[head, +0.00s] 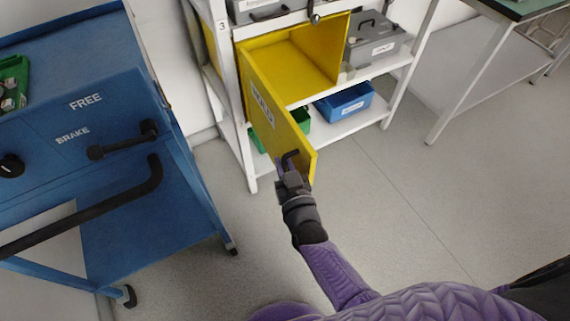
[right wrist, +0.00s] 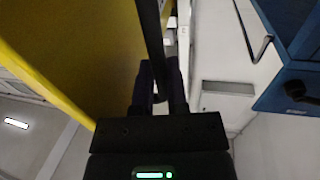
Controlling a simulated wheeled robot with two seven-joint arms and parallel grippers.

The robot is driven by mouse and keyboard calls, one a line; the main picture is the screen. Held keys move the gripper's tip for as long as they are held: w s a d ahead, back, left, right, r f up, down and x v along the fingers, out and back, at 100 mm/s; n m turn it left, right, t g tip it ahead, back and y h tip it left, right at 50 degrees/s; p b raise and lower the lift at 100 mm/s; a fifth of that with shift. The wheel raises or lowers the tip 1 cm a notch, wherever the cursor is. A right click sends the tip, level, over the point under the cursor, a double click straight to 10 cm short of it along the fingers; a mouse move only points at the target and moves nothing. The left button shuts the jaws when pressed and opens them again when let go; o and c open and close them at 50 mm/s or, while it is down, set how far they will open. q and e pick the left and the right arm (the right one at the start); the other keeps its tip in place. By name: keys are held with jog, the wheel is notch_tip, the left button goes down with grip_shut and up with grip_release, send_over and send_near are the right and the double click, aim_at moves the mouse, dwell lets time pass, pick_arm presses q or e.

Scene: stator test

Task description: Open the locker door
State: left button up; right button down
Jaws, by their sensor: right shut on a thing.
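The yellow locker (head: 292,62) stands on a white shelf rack in the head view, and its inside shows empty. Its yellow door (head: 262,100) is swung wide open toward me, hinged at the left side. A dark handle (head: 289,158) sits near the door's free end. My right gripper (head: 288,172) is shut on this handle. In the right wrist view the gripper's fingers (right wrist: 160,85) close around the dark handle bar (right wrist: 152,40), beside the yellow door face (right wrist: 85,50). My left gripper is not in view.
A blue cart (head: 110,190) with a black push bar (head: 100,208) stands at the left, near the open door. Blue bin (head: 344,103), green bin and grey case (head: 372,38) sit on the rack (head: 390,72).

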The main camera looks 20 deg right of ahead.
jog(key=shift+r, duration=0.1)
jog(key=c, duration=1)
grip_release()
jog(key=shift+w, duration=0.1)
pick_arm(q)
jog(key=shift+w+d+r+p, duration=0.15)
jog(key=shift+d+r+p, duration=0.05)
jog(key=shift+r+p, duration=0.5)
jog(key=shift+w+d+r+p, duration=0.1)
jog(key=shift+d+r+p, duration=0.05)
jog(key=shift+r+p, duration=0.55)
pick_arm(e)
jog(key=shift+o, duration=0.2)
jog(key=s, duration=1)
